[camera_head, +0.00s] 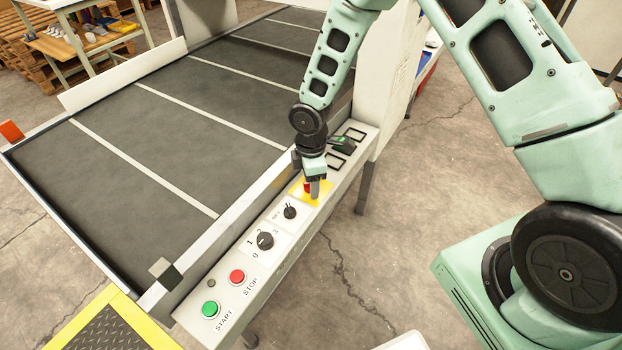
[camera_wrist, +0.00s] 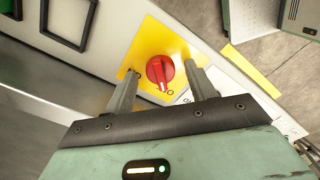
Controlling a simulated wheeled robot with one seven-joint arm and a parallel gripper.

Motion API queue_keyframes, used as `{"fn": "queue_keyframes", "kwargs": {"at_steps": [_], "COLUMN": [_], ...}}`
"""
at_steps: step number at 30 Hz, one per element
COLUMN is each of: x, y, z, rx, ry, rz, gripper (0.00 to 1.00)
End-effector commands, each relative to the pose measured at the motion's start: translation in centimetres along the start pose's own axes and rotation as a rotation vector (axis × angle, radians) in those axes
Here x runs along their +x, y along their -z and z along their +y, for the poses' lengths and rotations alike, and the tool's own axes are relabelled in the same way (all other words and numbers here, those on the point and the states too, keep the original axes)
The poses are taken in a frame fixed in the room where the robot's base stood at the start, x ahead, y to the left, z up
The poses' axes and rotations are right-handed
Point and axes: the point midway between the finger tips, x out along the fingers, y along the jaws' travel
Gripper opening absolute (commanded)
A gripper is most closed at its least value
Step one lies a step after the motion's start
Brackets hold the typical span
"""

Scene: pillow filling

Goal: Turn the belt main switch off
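The belt main switch is a red rotary knob (camera_wrist: 160,70) on a yellow plate (camera_wrist: 147,44) in the wrist view. In the head view the red knob (camera_head: 307,187) shows on its yellow plate, partly hidden by my gripper (camera_head: 315,190). In the wrist view my gripper (camera_wrist: 164,92) is open, its two fingers on either side of the knob, with gaps visible to it. I cannot tell how far above the panel the fingertips are. A "0" mark shows beside the knob, partly hidden.
The panel also carries a green START button (camera_head: 210,309), a red STOP button (camera_head: 237,276), a black rotary selector (camera_head: 265,240) and a smaller black switch (camera_head: 290,212). The dark conveyor belt (camera_head: 180,110) lies left of the panel. Open floor (camera_head: 400,200) is to the right.

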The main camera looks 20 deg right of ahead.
Motion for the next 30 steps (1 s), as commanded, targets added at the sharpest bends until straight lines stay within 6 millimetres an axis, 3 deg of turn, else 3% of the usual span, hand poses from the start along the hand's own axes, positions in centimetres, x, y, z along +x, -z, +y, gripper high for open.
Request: {"fn": "queue_keyframes", "kwargs": {"at_steps": [6, 11, 24, 30], "x": [-0.2, -2.0, -12.0, -15.6], "y": [0.0, -0.1, -0.1, 0.0], "z": [0.0, 0.1, 0.1, 0.1], "rx": [0.001, 0.003, 0.002, 0.001], "ry": [0.000, -0.002, -0.004, -0.002], "rz": [0.000, 0.001, 0.001, 0.000], "gripper": [0.56, 0.56, 0.56, 0.56]}}
